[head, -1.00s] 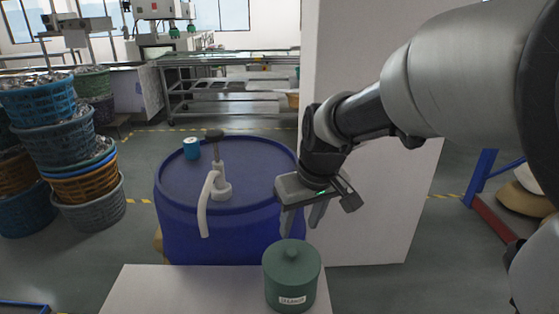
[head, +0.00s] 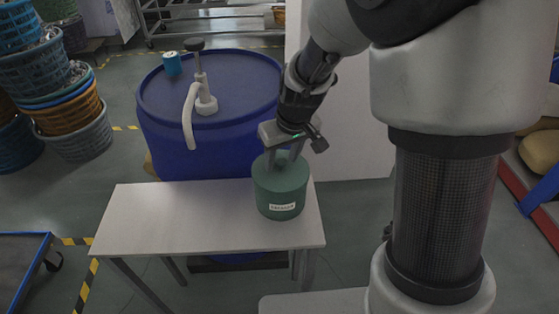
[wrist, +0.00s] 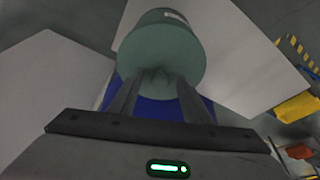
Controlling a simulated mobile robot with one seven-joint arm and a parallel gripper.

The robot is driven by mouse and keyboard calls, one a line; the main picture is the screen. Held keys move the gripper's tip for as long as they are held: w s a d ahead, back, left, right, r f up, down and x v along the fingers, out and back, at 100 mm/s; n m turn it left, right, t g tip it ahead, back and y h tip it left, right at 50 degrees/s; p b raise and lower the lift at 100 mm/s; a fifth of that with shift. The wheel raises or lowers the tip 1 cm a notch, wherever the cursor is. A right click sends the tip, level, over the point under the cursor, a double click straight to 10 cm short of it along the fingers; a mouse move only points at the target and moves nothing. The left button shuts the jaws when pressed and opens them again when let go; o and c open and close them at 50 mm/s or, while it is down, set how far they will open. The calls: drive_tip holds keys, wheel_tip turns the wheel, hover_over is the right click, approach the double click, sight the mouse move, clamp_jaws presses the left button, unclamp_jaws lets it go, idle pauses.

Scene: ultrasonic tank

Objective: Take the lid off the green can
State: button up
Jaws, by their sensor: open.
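The green can (head: 280,203) stands upright near the right end of the small white table, with a pale label on its front. Its round green lid (head: 266,172) is seated on top, with a small knob (head: 282,157) in the middle. My gripper (head: 283,160) is right above the lid, fingers pointing down on either side of the knob. In the wrist view the can (wrist: 165,40) lies just beyond the two spread fingers of my gripper (wrist: 155,85). The fingers are apart; whether they touch the knob I cannot tell.
The white table (head: 170,215) is otherwise bare. A blue drum (head: 235,100) with a white pump (head: 204,95) and a small blue cup (head: 172,63) stands behind it. Stacked baskets (head: 70,115) are at the left. A white wall panel (head: 350,140) stands behind my arm.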

clamp_jaws()
